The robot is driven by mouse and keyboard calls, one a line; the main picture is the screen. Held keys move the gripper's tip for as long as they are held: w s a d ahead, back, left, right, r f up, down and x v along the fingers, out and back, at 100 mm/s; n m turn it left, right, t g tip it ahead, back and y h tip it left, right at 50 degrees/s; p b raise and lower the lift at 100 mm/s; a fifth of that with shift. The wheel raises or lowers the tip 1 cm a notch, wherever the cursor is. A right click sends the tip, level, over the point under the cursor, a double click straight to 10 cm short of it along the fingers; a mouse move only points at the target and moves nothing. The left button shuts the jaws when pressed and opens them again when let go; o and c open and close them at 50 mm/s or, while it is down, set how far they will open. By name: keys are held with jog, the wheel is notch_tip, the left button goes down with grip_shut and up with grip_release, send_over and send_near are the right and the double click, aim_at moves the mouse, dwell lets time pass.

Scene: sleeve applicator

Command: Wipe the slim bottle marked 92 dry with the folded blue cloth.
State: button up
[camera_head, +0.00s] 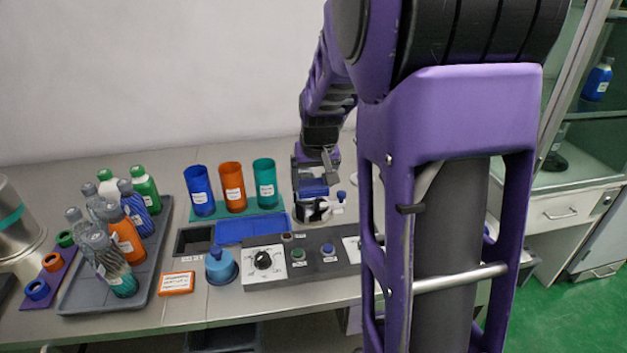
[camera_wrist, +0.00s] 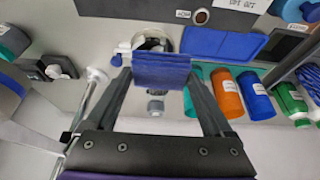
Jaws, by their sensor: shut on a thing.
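My gripper (camera_head: 316,180) is shut on the folded blue cloth (camera_head: 313,189), which also shows between the fingers in the wrist view (camera_wrist: 162,72). The cloth is held over a round metal-rimmed fixture (camera_wrist: 152,38) behind the control panel; the cloth and gripper partly hide what stands there. A small blue-capped item (camera_head: 341,197) is just right of the cloth. Several bottles stand in a grey tray (camera_head: 78,302) at left, among them an orange one (camera_head: 127,240), a blue-striped one (camera_head: 145,222) and a clear teal-bottomed one (camera_head: 121,278). I cannot read 92 on any label.
Blue (camera_head: 199,190), orange (camera_head: 232,187) and teal (camera_head: 265,184) sleeves stand in a row behind a blue pad (camera_head: 250,230). A panel with a dial (camera_head: 264,261) and buttons, a blue squat bottle (camera_head: 221,266) and an orange sign (camera_head: 177,283) are in front.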

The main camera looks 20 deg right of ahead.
aim_at(311, 179)
jog(key=shift+w+d+f+b, duration=0.15)
jog(key=shift+w+f+b, duration=0.35)
jog(key=shift+w+f, duration=0.4)
jog(key=shift+w+d+f+b, duration=0.15)
jog(key=shift+w+f+b, duration=0.3)
jog(key=shift+w+f, duration=0.45)
jog(key=shift+s+f, duration=0.15)
jog(key=shift+w+d, duration=0.15)
jog(key=shift+w, duration=0.65)
jog(key=shift+f+b, duration=1.05)
jog(key=shift+f, duration=1.3)
jog(key=shift+w+r, duration=0.1)
jog(key=shift+r, duration=0.05)
notch_tip(311, 179, up, 5)
jog(key=p, duration=0.3)
jog(key=shift+f, duration=0.2)
